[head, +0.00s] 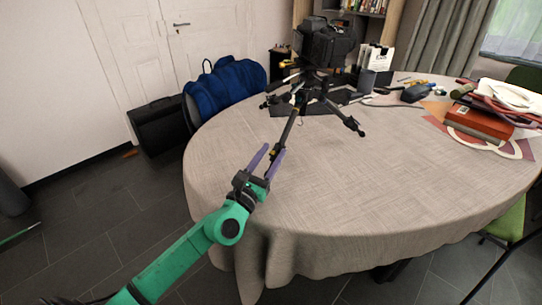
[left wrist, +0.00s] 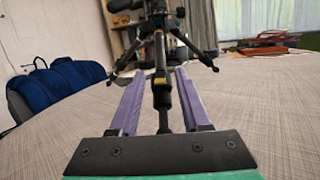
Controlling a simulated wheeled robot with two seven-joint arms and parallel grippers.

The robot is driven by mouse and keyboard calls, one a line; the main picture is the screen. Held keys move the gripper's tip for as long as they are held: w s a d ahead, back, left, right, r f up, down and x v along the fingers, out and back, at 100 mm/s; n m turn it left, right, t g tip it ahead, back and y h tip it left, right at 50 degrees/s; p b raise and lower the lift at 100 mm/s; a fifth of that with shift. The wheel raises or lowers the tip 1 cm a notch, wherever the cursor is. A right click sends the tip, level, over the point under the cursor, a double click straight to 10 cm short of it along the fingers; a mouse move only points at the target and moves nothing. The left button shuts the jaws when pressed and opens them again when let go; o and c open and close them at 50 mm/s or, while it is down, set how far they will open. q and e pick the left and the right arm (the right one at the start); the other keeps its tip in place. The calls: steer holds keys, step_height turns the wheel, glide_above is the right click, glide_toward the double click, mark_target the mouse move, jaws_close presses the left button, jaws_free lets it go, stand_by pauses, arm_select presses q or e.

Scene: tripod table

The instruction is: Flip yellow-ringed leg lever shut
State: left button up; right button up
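A black tripod (head: 318,85) with a camera (head: 328,45) on top stands on the round table (head: 330,180). One leg (head: 290,128) points toward me; in the left wrist view this leg (left wrist: 162,95) carries a small yellow mark (left wrist: 160,80). My left gripper (head: 272,152) has purple fingers, open, one on each side of this leg. In the left wrist view a gap shows between the leg and each finger of the gripper (left wrist: 161,78). The leg's lever is too small to make out, so I cannot tell whether it is open or shut. My right gripper is not in view.
The table's near and right middle is bare cloth. A red box (head: 478,123), papers and small items lie at its right and back edge. A blue bag (head: 228,85) is beyond the left edge, near a black case (head: 160,125). Other tripod legs (head: 345,120) spread around.

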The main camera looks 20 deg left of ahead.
arm_select(q)
steer(key=shift+f, duration=0.1)
steer(key=shift+s+f, duration=0.1)
steer(key=shift+s, duration=0.15)
steer(key=r+v, duration=0.1)
steer(key=v, duration=0.3)
steer(key=b+v, duration=0.1)
steer(key=v, duration=0.2)
steer(key=r+v, duration=0.1)
steer(key=v, duration=0.3)
steer(key=shift+s+a+r+b, duration=0.1)
steer(key=shift+s+r+b, duration=0.1)
steer(key=shift+s+b, duration=0.3)
steer(key=shift+s+r, duration=0.1)
steer(key=shift+s, duration=0.4)
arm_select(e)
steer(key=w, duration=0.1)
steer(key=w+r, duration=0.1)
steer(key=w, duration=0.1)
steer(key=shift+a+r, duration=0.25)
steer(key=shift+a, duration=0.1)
